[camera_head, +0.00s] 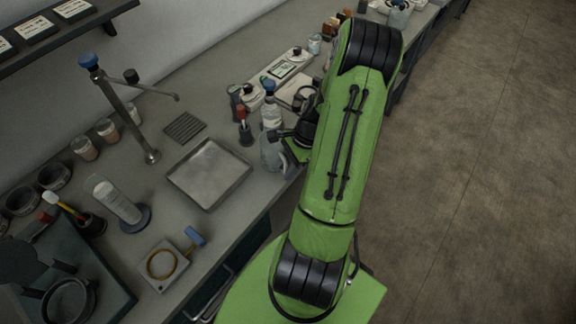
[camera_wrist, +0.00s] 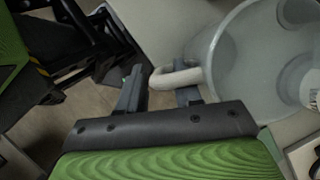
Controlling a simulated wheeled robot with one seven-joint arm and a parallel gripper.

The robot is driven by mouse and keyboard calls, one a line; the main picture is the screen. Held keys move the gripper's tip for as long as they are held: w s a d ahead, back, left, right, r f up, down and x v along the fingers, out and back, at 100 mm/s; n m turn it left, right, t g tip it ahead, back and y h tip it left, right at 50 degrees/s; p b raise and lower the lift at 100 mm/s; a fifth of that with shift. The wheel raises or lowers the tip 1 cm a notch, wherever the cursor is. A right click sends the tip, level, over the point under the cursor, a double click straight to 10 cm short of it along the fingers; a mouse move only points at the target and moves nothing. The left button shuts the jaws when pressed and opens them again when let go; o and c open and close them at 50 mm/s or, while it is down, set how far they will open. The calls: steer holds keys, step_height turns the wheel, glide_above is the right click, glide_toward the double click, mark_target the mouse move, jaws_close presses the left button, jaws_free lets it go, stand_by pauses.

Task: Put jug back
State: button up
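The jug is a clear, greyish vessel with a pale loop handle. In the head view the jug (camera_head: 271,155) stands near the front edge of the counter, right of the metal tray, partly hidden by my arm. In the wrist view the jug (camera_wrist: 262,62) fills the upper right, and its handle reaches left to my fingertips. My gripper (camera_wrist: 160,92) has its two fingers apart, with a gap showing between them. The handle's outer end lies between the fingertips and crosses over the right finger. I cannot tell if the fingers touch it. In the head view my gripper is mostly hidden.
A square metal tray (camera_head: 209,174) lies left of the jug. A clear bottle with a blue cap (camera_head: 271,112) stands just behind the jug, and a dark red-topped bottle (camera_head: 244,128) stands close by. A tap (camera_head: 128,115) rises further left. Open floor (camera_head: 480,160) lies to the right.

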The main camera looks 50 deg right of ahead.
steer(key=shift+o, duration=0.3)
steer(key=shift+d+r, duration=0.1)
steer(key=shift+r, duration=0.25)
steer(key=p+v, duration=0.2)
steer(key=v, duration=1)
steer(key=w+a+r+n+h, duration=0.35)
steer(key=a+r+n, duration=0.6)
steer(key=a, duration=0.35)
steer(key=s+a+r+n+t, duration=0.1)
steer(key=s+a+r+n, duration=0.2)
steer(key=a+n, duration=0.3)
steer(key=s+a+r+n+t, duration=0.2)
steer(key=s+a+r+n, duration=0.2)
steer(key=a+n, duration=0.3)
steer(key=shift+s+a+r+t+h, duration=0.3)
steer(key=shift+s+a+r+h, duration=0.1)
steer(key=shift+s, duration=0.1)
steer(key=shift+f, duration=0.1)
